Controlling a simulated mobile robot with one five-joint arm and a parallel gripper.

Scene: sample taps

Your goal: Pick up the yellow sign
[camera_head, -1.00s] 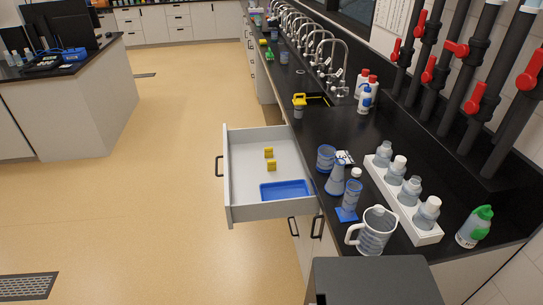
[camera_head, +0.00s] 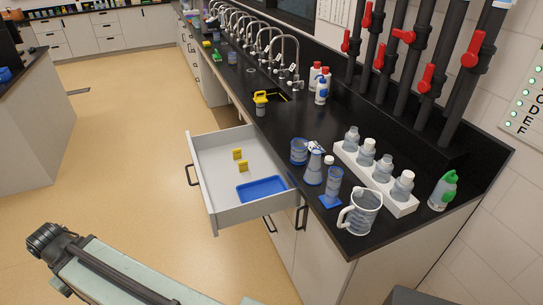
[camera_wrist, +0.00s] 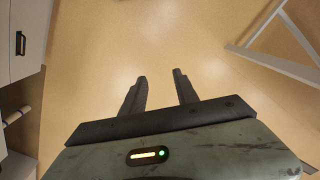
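Two small yellow signs stand in the open drawer in the head view, one farther back (camera_head: 237,153) and one a little nearer (camera_head: 243,166). They look alike, and I cannot read any marking. My gripper (camera_wrist: 160,82) shows in the wrist view with its two dark fingers apart and nothing between them. It is over bare tan floor, and no yellow sign shows in that view. In the head view part of my arm shows at the lower left, apart from the drawer.
The pulled-out drawer (camera_head: 259,216) juts from the black counter (camera_head: 280,129). A blue tray (camera_head: 262,188) lies in its front part. Beakers, a flask, a jug (camera_head: 361,212) and a rack of bottles (camera_head: 406,208) crowd the counter above. The floor left of the drawer is clear.

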